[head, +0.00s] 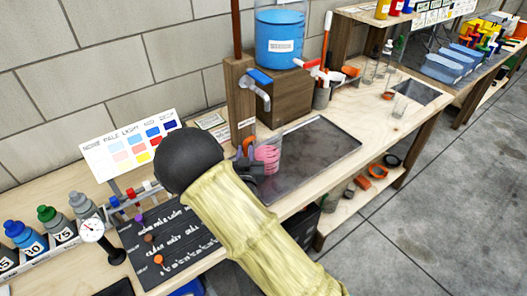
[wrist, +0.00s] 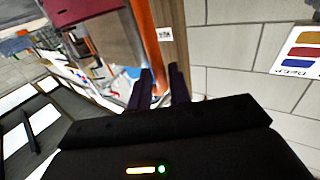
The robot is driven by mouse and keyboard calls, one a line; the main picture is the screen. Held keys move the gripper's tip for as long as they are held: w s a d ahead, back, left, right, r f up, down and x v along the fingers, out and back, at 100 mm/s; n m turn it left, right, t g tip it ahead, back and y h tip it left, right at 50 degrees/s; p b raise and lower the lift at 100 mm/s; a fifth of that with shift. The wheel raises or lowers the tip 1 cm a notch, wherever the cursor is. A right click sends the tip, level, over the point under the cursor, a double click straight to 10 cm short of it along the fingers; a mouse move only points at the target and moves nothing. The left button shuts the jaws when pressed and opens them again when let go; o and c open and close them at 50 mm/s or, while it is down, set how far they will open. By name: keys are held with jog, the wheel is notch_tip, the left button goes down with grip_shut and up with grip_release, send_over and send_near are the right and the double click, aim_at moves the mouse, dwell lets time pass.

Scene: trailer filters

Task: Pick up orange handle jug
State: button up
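A clear jug (head: 267,156) with pink contents stands at the left end of the dark bench mat in the head view. An orange part, which looks like its handle (head: 249,143), shows on its left side. My gripper (head: 246,154) is close against that side, its dark purple fingers by the orange part. In the wrist view the two fingers (wrist: 161,72) stand a small gap apart, with a bit of orange low between them. I cannot tell whether they grip it. The jug's clear body shows blurred left of the fingers, partly hidden.
A wooden stand with a blue-filled container (head: 280,40) and tap (head: 260,88) rises behind the jug. A colour chart (head: 128,143), gauge (head: 92,229) and capped bottles (head: 57,224) are at left. The dark mat (head: 325,145) has free room right of the jug.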

jog(key=w, duration=0.4)
jog(key=shift+f+p, duration=0.3)
jog(key=shift+p, duration=0.05)
jog(key=shift+r, duration=0.1)
grip_shut()
